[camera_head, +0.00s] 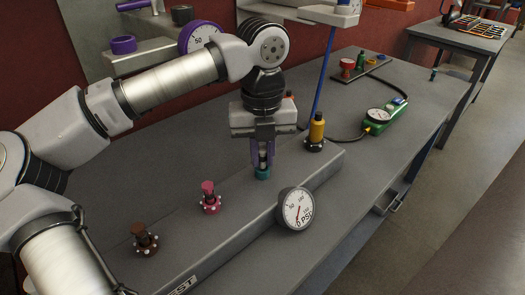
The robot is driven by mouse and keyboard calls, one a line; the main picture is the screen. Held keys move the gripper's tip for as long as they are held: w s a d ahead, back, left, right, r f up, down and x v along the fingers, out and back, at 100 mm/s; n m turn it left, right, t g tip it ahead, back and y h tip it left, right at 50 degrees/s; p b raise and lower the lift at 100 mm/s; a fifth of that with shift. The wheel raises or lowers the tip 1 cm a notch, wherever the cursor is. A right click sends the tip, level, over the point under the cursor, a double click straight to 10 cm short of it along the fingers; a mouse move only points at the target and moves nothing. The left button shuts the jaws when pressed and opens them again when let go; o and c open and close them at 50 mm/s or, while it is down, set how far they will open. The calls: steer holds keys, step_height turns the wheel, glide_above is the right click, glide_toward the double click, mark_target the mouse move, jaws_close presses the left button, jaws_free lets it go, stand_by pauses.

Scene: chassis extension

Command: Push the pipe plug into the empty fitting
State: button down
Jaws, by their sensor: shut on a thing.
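My gripper (262,163) points down over the grey raised block (240,222), shut on the pipe plug (263,158), a small dark piece mostly hidden between the purple-grey fingers. A teal piece (262,173) shows directly under the fingertips, at the block's top; it looks like the fitting. The plug is in line above it. I cannot tell whether the plug is inside it, touching it or just above.
A crimson fitting (209,198) and a brown fitting (145,240) stand on the block to the left. A yellow-topped fitting (317,130) stands to the right. A pressure gauge (297,208) is on the block's front. A green gauge unit (384,117) lies farther right on the bench.

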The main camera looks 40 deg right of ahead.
mark_target(262, 147)
steer(key=shift+f+b, duration=0.35)
steer(key=shift+f, duration=0.2)
steer(key=c, duration=1.3)
jaws_free()
steer(key=shift+r, duration=0.1)
step_height(262, 147, up, 14)
steer(key=shift+w+d+f, duration=0.1)
steer(key=shift+w, duration=0.05)
